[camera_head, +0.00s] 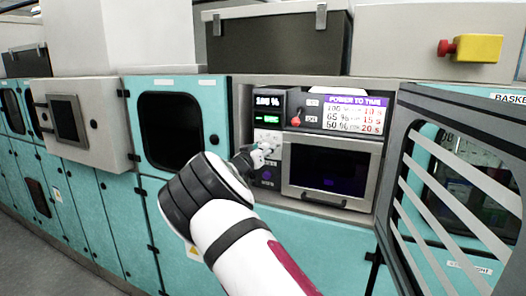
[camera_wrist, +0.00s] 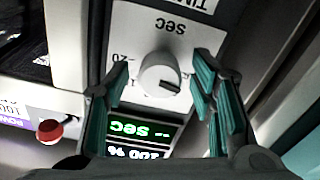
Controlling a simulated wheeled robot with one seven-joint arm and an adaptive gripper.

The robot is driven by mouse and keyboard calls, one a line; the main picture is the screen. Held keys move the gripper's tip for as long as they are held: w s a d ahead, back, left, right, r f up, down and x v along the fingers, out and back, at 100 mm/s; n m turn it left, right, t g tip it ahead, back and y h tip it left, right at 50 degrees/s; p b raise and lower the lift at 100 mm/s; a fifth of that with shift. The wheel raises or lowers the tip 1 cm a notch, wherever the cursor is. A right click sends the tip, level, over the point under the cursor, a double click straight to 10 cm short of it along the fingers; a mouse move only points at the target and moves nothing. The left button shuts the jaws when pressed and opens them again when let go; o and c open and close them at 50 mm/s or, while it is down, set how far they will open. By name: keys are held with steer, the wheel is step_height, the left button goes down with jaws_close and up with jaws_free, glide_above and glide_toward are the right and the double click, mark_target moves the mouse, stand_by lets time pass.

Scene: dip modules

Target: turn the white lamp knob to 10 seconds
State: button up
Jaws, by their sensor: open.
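The white lamp knob (camera_wrist: 158,76) is round and sits on a white panel marked SEC, which appears upside down in the wrist view. Its dark pointer mark faces the lower right there, and a "20" label is on its left. My gripper (camera_wrist: 160,82) is open, with teal-padded fingers on either side of the knob; I cannot tell whether they touch it. In the head view my gripper (camera_head: 255,156) is at the control panel and largely hides the knob.
A red-tipped lever (camera_wrist: 50,130) is beside the panel. A sign (camera_head: 352,115) pairs 100 % with 10 s, 65 % with 15 s and 50 % with 20 s. A windowed door (camera_head: 330,168) is right of the panel. An open barred door (camera_head: 450,185) stands far right.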

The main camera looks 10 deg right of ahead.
steer(key=shift+c, duration=0.3)
steer(key=c, duration=1.1)
steer(key=shift+m, duration=0.3)
steer(key=m+b, duration=0.2)
steer(key=shift+w+f+m, duration=0.1)
steer(key=shift+m, duration=0.2)
steer(key=m+b, duration=0.4)
steer(key=m, duration=0.4)
steer(key=shift+m+b, duration=0.35)
steer(key=shift+m, duration=0.05)
steer(key=shift+m+b, duration=1.05)
steer(key=shift+m, duration=0.85)
